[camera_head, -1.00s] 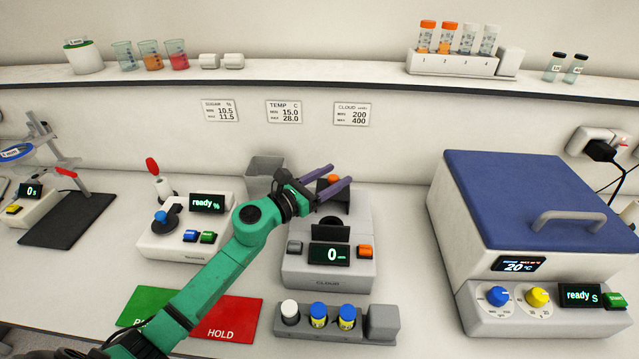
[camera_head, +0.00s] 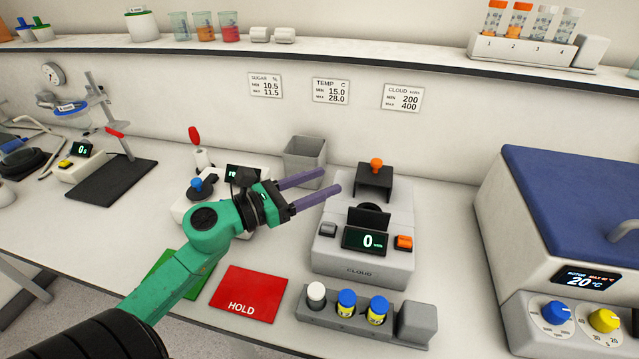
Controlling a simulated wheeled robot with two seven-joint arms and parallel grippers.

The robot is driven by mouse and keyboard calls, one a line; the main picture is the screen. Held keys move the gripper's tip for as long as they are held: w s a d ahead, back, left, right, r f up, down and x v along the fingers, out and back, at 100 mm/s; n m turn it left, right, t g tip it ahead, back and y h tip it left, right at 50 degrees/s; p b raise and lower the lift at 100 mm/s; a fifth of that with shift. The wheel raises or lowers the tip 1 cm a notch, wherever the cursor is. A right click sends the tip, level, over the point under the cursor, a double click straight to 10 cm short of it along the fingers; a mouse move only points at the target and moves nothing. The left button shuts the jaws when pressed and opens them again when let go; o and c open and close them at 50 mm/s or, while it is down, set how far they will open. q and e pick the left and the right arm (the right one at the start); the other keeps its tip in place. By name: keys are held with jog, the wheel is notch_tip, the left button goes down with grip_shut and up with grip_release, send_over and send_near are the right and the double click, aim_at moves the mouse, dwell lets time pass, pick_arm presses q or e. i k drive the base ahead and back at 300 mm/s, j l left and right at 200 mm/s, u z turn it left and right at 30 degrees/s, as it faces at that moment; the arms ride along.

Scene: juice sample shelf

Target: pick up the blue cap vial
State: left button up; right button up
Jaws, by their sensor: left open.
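Two vials with blue caps, a left one (camera_head: 346,303) and a right one (camera_head: 378,310), stand upright in a small grey rack (camera_head: 416,322) in front of the cloud meter. Yellow shows below their caps. A white-capped vial (camera_head: 316,295) stands left of them in the same rack. My left gripper (camera_head: 330,181) is open and empty. Its purple fingers point right, above the bench at the meter's left side, behind and above the rack and well apart from the vials. My right gripper is not in view.
The cloud meter (camera_head: 361,262) with an orange knob (camera_head: 376,165) stands behind the rack. A grey bin (camera_head: 304,160) is behind my fingers. A red HOLD mat (camera_head: 250,290) lies left of the rack. A blue-lidded machine (camera_head: 580,210) stands at right.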

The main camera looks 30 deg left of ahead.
aim_at(346, 301)
jog(key=k, duration=1.5)
